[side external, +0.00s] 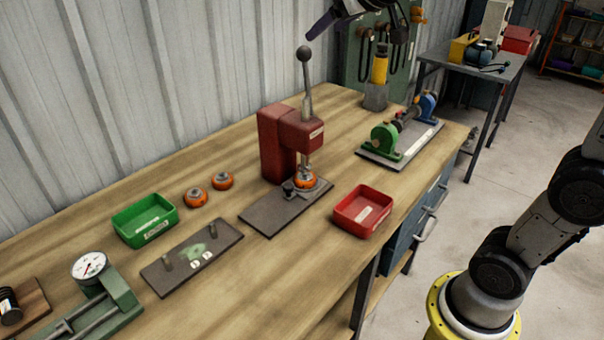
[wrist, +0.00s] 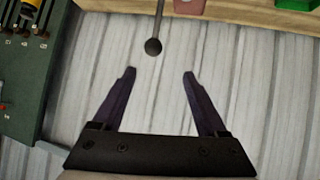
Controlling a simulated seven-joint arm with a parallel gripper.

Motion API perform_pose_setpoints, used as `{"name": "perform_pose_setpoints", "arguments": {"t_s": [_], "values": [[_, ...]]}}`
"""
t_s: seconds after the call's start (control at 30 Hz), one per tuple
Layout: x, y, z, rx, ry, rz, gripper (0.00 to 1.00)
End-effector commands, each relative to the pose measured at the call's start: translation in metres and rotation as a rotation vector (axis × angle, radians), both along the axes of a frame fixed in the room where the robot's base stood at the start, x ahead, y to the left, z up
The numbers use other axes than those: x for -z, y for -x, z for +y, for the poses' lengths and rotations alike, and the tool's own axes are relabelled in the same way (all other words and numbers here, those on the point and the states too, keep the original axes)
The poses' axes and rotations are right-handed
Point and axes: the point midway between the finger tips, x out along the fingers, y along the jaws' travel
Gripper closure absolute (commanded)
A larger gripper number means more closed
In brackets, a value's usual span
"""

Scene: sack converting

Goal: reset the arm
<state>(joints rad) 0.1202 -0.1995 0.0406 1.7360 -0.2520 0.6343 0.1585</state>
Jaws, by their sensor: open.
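My gripper (wrist: 159,76) is open in the wrist view, with its two dark fingers spread wide and nothing between them. In the side external view, part of it (side external: 336,16) shows at the top edge, high above the bench and near the wall, and the rest is cut off. The black ball knob (side external: 304,53) of the red press (side external: 279,140) stands close below it. In the wrist view the knob (wrist: 153,47) appears just beyond the fingertips, apart from them. An orange-and-metal part (side external: 304,178) sits under the press ram.
The bench holds a green tray (side external: 145,219), a red tray (side external: 362,210), two orange parts (side external: 195,197), a dark plate with pegs (side external: 191,258), a dial gauge fixture (side external: 90,268) and a green-and-blue fixture (side external: 400,135). A green tool board (side external: 353,62) hangs behind.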

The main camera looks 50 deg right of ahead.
Motion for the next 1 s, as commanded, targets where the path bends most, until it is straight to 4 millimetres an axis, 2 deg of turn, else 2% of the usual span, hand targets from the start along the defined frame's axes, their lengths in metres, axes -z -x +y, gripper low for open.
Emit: {"name": "perform_pose_setpoints", "arguments": {"t_s": [0.07, 0.17, 0.3, 0.4, 0.5, 0.6, 0.7, 1.0], "values": [[0.002, 0.035, 0.016, -0.024, -0.018, -0.003, 0.24], [0.026, 0.087, 0.036, -0.058, -0.048, 0.041, 0.24], [0.082, 0.159, 0.059, -0.108, -0.096, 0.147, 0.24], [0.124, 0.201, 0.070, -0.138, -0.127, 0.233, 0.24], [0.160, 0.232, 0.078, -0.157, -0.149, 0.317, 0.24], [0.184, 0.250, 0.082, -0.167, -0.167, 0.387, 0.24], [0.196, 0.258, 0.084, -0.174, -0.174, 0.432, 0.24], [0.196, 0.259, 0.084, -0.182, -0.170, 0.442, 0.24]]}}
